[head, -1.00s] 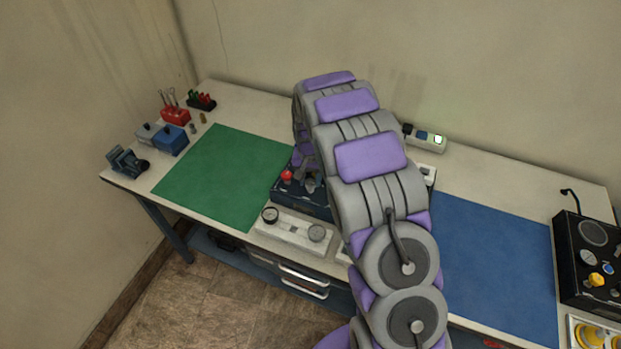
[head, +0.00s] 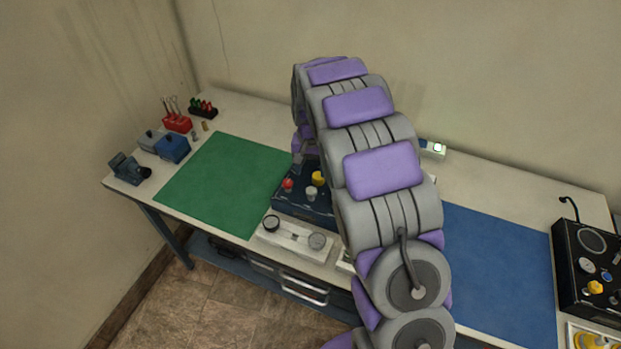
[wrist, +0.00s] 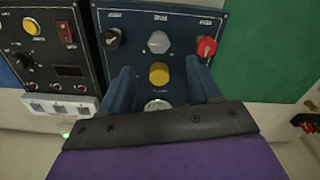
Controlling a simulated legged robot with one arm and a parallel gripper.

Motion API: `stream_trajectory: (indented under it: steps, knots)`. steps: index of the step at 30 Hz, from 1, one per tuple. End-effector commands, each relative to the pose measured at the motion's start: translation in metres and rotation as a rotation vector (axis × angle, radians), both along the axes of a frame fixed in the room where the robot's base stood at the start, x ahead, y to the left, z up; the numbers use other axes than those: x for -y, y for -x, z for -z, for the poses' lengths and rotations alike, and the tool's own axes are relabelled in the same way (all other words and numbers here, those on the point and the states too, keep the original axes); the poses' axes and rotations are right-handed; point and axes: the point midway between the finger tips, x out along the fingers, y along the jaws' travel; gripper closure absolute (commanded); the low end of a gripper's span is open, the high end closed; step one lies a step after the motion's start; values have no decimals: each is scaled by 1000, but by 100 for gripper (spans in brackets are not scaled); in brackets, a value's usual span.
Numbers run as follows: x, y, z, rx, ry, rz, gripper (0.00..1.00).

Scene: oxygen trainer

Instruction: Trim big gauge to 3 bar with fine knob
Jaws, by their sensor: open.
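The dark blue panel (wrist: 215,20) carries a black knob (wrist: 112,38), a grey knob (wrist: 158,42), a red knob (wrist: 206,46) and a yellow knob (wrist: 159,73). Their labels are too small to read, so I cannot tell which is the fine knob. A round silver-rimmed dial (wrist: 157,104), perhaps the big gauge, is half hidden by my gripper; its reading does not show. My gripper (wrist: 158,66) is open, its fingers on either side of the yellow knob in the picture; contact is not visible. In the head view the panel (head: 291,204) is partly behind my arm.
A black panel (wrist: 50,50) with a yellow button stands left of the blue panel in the wrist view. In the head view a pale box with two dials (head: 292,236) sits at the bench front. Green (head: 225,180) and blue (head: 495,260) mats are clear.

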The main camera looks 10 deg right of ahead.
Motion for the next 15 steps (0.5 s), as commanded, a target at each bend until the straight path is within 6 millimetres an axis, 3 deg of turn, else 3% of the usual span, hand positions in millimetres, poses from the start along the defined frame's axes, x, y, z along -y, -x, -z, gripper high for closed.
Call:
stream_trajectory:
  steps: [1,6,15]
  knots:
    - [0,-2,-15,7,1,0,37]
    - [0,-2,-49,4,1,0,37]
    - [0,-2,-82,2,0,0,37]
